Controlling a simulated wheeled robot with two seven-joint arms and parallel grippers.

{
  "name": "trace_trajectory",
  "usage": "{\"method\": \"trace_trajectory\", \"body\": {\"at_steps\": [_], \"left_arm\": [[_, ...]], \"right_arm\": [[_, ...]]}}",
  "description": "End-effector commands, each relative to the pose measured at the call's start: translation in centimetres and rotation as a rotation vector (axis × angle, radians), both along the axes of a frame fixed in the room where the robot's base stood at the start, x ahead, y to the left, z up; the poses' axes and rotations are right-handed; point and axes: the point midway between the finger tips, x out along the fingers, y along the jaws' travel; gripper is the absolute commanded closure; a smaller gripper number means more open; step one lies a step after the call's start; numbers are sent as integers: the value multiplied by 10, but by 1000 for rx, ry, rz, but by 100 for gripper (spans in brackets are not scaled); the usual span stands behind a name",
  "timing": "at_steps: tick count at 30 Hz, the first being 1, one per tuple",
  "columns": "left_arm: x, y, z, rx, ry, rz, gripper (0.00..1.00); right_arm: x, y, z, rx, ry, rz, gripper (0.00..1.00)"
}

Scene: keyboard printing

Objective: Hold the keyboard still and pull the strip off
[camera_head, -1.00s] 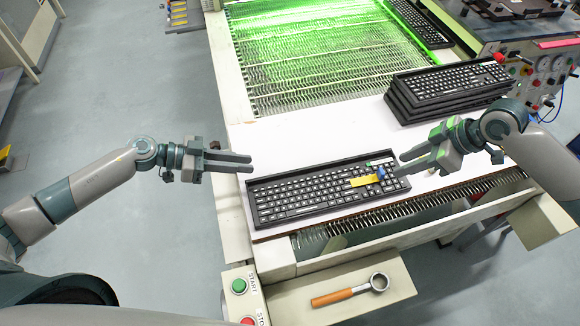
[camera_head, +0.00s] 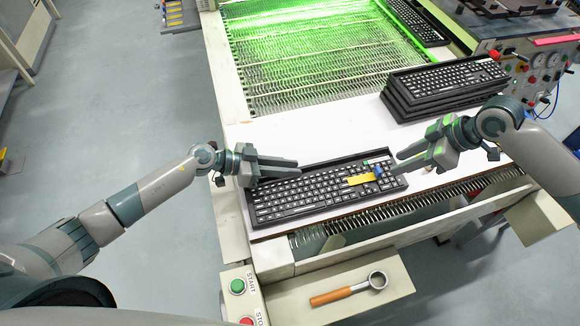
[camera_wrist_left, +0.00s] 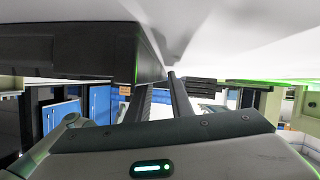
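The black keyboard (camera_head: 290,202) lies in a dark tray on the white table. A yellow strip (camera_head: 360,179) lies across its right part, with a blue piece (camera_head: 378,171) at the strip's right end. My left gripper (camera_head: 297,168) is over the keyboard's upper left edge, its fingers slightly apart with nothing between them. In the left wrist view the two fingers (camera_wrist_left: 162,78) show a narrow gap beside a large dark block, seemingly the keyboard's tray (camera_wrist_left: 70,50). Whether they touch it is unclear. My right gripper (camera_head: 398,163) is open and empty by the keyboard's upper right corner.
A stack of keyboards (camera_head: 445,85) stands behind on the right. A green-lit mesh conveyor (camera_head: 310,60) runs at the back. White table (camera_head: 290,135) is clear behind the keyboard.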

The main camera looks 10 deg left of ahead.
Motion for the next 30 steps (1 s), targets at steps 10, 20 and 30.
{"method": "trace_trajectory", "body": {"at_steps": [10,20,30], "left_arm": [[2,-5,-2,0,0,0,80],[2,-5,-2,0,1,0,100],[1,-5,-3,1,3,-1,100]], "right_arm": [[0,0,0,0,0,0,69],[0,0,0,0,0,0,69],[0,0,0,0,0,0,69]]}}
